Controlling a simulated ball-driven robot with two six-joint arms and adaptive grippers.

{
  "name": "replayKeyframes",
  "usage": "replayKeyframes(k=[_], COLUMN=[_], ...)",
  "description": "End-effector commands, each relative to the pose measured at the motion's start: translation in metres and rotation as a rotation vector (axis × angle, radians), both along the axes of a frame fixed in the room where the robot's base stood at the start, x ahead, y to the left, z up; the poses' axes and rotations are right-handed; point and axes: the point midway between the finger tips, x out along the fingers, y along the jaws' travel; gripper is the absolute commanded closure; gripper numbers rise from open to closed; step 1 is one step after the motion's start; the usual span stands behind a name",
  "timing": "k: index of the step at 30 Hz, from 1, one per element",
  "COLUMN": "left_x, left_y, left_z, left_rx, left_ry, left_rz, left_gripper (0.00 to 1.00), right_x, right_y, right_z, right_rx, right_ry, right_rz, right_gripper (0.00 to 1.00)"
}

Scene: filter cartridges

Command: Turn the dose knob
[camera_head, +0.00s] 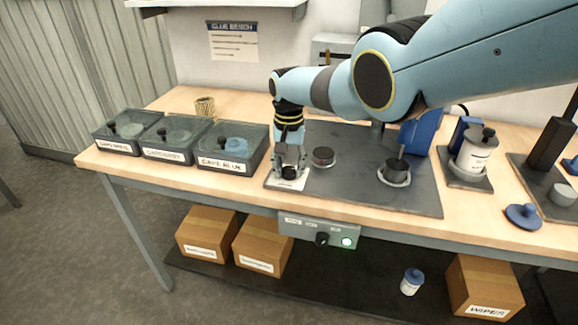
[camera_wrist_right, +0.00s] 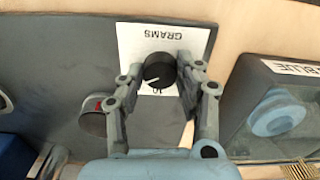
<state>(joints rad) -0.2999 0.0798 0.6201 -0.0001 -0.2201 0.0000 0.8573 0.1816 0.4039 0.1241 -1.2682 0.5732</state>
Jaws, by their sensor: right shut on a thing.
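The dose knob (camera_wrist_right: 158,68) is black and round with a white pointer line. It sits on a white card marked GRAMS (camera_wrist_right: 146,38), at the edge of the dark grey mat. My right gripper (camera_wrist_right: 160,74) has its two fingers on opposite sides of the knob, shut on it. In the head view the right gripper (camera_head: 290,172) reaches down over the white card (camera_head: 287,183) near the front left of the mat. The knob is mostly hidden there by the fingers. My left gripper is not in view.
A control box (camera_head: 300,228) hangs under the front edge.

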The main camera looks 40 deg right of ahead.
Motion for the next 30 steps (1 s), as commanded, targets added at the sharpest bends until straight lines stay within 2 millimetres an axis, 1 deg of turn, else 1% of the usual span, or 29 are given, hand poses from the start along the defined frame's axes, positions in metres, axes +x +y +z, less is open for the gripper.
replayKeyframes(k=[10, 11, 15, 16, 25, 30], left_x=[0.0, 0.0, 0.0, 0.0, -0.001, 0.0], left_y=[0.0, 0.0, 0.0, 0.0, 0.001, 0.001], left_z=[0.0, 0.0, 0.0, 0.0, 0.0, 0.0], left_rx=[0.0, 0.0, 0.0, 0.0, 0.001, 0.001], left_ry=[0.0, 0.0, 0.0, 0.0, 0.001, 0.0], left_rz=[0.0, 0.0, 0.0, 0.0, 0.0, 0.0], left_gripper=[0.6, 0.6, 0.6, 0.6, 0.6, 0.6], right_x=[0.001, 0.001, 0.001, 0.001, 0.001, 0.002], right_y=[0.0, 0.0, 0.0, 0.0, 0.0, -0.001], right_z=[0.001, 0.001, 0.001, 0.001, 0.001, 0.012], right_rx=[0.001, 0.002, 0.001, 0.001, 0.0, -0.001], right_ry=[-0.002, -0.003, -0.002, -0.002, -0.001, -0.004], right_rz=[-0.002, -0.001, -0.001, -0.001, -0.001, 0.0], right_gripper=[0.97, 0.61, 0.43, 0.42, 0.42, 0.42])
